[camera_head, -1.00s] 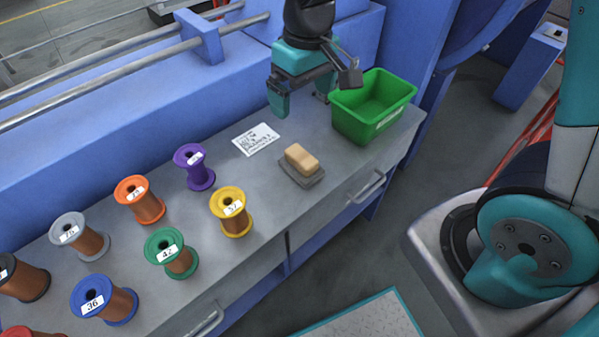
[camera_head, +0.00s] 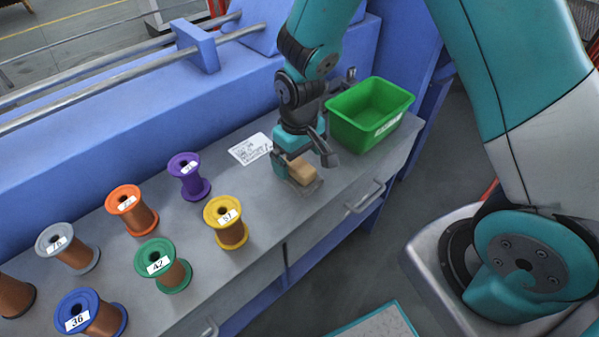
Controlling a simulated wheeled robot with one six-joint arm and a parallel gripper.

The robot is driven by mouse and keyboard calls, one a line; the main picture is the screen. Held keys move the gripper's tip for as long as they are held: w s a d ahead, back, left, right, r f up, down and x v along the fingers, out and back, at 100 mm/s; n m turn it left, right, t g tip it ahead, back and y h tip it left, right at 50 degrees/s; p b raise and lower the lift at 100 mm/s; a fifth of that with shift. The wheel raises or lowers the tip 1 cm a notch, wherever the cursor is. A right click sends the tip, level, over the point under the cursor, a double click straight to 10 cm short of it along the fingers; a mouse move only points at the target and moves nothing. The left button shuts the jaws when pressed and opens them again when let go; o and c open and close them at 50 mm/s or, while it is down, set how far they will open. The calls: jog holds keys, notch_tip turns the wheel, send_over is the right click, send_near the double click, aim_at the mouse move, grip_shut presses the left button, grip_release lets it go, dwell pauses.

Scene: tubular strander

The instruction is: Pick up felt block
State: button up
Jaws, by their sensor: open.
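The felt block (camera_head: 302,171) is a small tan block on a flat grey pad (camera_head: 313,187) on the grey bench top. My gripper (camera_head: 305,166) is open and lowered over the block. One finger is at the block's left side and the other is to its right, near the bench. My gripper hides the back and upper part of the block. Whether the fingers touch it cannot be told.
A green bin (camera_head: 370,112) stands just right of and behind my gripper. A printed paper (camera_head: 250,149) lies to the left. A yellow spool (camera_head: 226,222), a purple spool (camera_head: 189,176) and several other numbered spools stand on the left of the bench. A blue rail wall runs behind.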

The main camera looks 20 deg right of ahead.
aim_at(299, 163)
notch_tip(299, 163, down, 4)
jog(key=shift+s+f, duration=0.1)
jog(key=c, duration=1)
jog(key=shift+c, duration=0.2)
notch_tip(299, 163, up, 20)
jog(key=p, duration=0.2)
jog(key=shift+o, duration=0.6)
